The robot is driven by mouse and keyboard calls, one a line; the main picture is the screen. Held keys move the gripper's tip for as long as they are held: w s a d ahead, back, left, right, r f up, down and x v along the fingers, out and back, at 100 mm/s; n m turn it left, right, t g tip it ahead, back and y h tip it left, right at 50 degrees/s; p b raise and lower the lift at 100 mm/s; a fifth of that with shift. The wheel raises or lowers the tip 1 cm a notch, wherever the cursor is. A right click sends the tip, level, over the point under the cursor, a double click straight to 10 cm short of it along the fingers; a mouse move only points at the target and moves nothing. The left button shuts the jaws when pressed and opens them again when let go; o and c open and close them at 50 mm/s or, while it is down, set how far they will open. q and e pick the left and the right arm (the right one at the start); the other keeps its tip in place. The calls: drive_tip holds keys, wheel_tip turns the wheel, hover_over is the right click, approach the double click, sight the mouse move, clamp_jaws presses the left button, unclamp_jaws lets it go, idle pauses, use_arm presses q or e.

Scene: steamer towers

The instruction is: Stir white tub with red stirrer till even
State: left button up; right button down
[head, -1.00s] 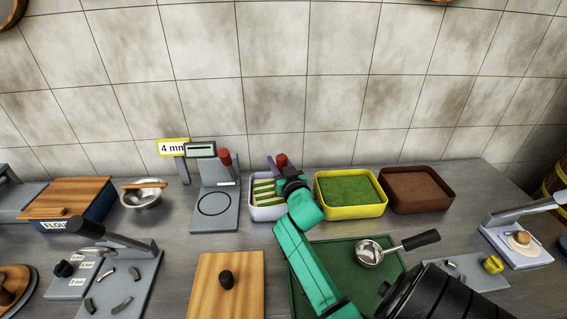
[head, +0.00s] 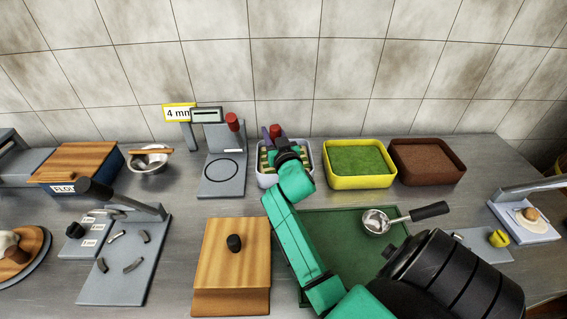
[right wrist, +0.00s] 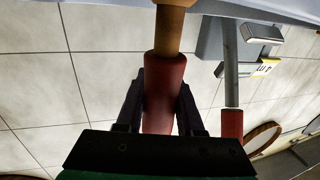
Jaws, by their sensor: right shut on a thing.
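The white tub (head: 264,181) stands at the back of the counter, left of the yellow tub. Its filling shows green and pale streaks, partly hidden by my right gripper and arm. My right gripper (head: 280,148) is over the tub, shut on the red stirrer (head: 275,131), whose red end sticks up between the fingers. In the right wrist view the fingers close around the red grip (right wrist: 163,92), with a tan shaft beyond it. The stirrer's lower end is hidden. My left gripper is not in view.
A yellow tub (head: 388,179) with green filling and a brown tub (head: 458,176) stand to the right. A grey stand (head: 222,189) with another red handle is at the left. A ladle (head: 377,221) lies on the green tray (head: 345,219) in front.

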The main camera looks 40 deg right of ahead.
drive_tip(key=s, duration=0.1)
drive_tip(key=p, duration=0.1)
drive_tip(key=s+r, duration=0.1)
drive_tip(key=shift+s+d, duration=0.35)
drive_tip(key=shift+d, duration=0.05)
drive_tip(key=shift+d+x, duration=0.2)
drive_tip(key=shift+x, duration=1.3)
drive_tip(key=shift+s+r, duration=0.1)
